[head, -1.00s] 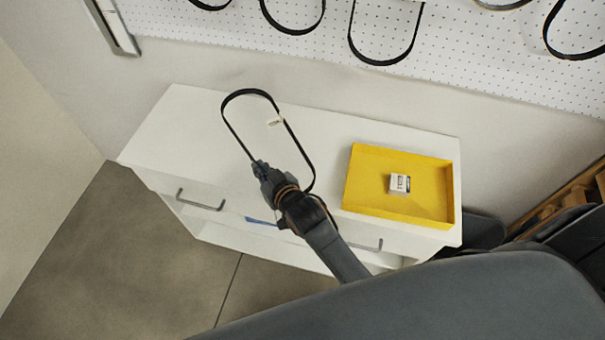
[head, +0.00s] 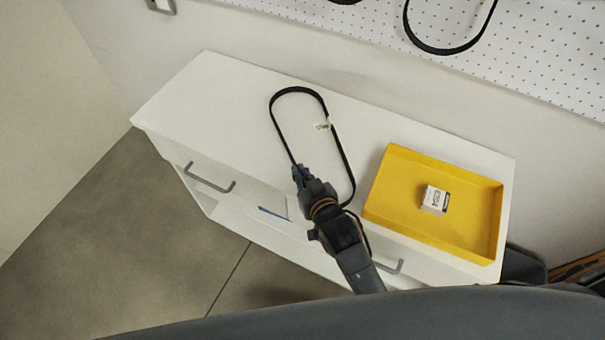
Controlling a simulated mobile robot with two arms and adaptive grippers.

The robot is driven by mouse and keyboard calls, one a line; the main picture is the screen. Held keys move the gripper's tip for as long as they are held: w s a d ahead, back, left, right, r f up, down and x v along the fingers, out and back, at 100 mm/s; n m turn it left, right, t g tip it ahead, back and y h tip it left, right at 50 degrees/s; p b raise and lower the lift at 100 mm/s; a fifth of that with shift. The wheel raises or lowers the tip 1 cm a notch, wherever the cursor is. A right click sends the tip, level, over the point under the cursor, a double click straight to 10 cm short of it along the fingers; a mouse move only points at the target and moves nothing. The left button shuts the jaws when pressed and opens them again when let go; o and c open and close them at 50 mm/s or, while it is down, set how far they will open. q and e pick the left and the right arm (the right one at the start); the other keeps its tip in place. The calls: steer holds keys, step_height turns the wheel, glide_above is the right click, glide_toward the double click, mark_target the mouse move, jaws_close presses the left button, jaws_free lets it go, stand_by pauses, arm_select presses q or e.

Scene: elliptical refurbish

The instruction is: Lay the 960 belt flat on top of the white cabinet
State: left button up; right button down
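A black belt loop (head: 334,135) with a small white tag shows over the white cabinet (head: 215,95) in the head view; the print on the tag is too small to read. My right gripper (head: 299,172) is at the near left side of the loop, over the cabinet's front edge, and appears shut on the belt. The loop stretches away from it over the cabinet top. I cannot tell whether the far part of the loop touches the top. My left gripper is not in view.
A yellow tray (head: 490,225) with a small white box (head: 435,200) stands on the right part of the cabinet top. The left part of the top is clear. More belts (head: 449,51) hang on the white pegboard (head: 545,60) behind. The cabinet front has grey handles (head: 210,180).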

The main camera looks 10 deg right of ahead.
steer(key=shift+s+r, duration=0.1)
steer(key=shift+s, duration=0.2)
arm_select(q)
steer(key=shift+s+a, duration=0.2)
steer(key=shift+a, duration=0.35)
arm_select(e)
steer(key=c, duration=1.5)
jaws_free()
arm_select(q)
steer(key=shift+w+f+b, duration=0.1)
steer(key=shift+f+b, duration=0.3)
steer(key=shift+b, duration=0.05)
arm_select(e)
steer(key=v, duration=1.2)
